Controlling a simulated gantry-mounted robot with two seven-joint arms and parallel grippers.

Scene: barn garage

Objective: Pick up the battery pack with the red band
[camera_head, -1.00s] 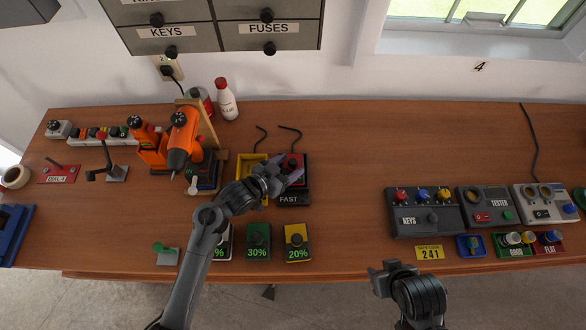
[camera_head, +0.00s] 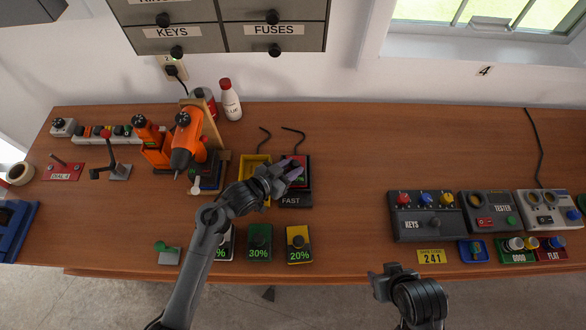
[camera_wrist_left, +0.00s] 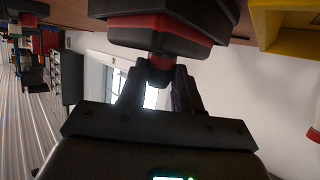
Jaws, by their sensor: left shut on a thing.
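The battery pack with the red band (camera_head: 302,161) sits in the black charger marked FAST (camera_head: 291,201). My left gripper (camera_head: 294,174) is over the pack and partly covers it. In the left wrist view the dark pack with its red band (camera_wrist_left: 160,30) fills the top, and my left gripper (camera_wrist_left: 159,78) is shut on the knob of the pack. Whether the pack is clear of the charger cannot be told. My right gripper (camera_head: 385,275) hangs at the front edge of the bench, and its jaw state is unclear.
A yellow charger (camera_head: 255,163) stands just left of the pack. Packs marked 30% (camera_head: 259,242) and 20% (camera_head: 298,244) stand in front. An orange drill (camera_head: 184,140) stands to the left, and a KEYS box (camera_head: 422,216) to the right. The bench between is clear.

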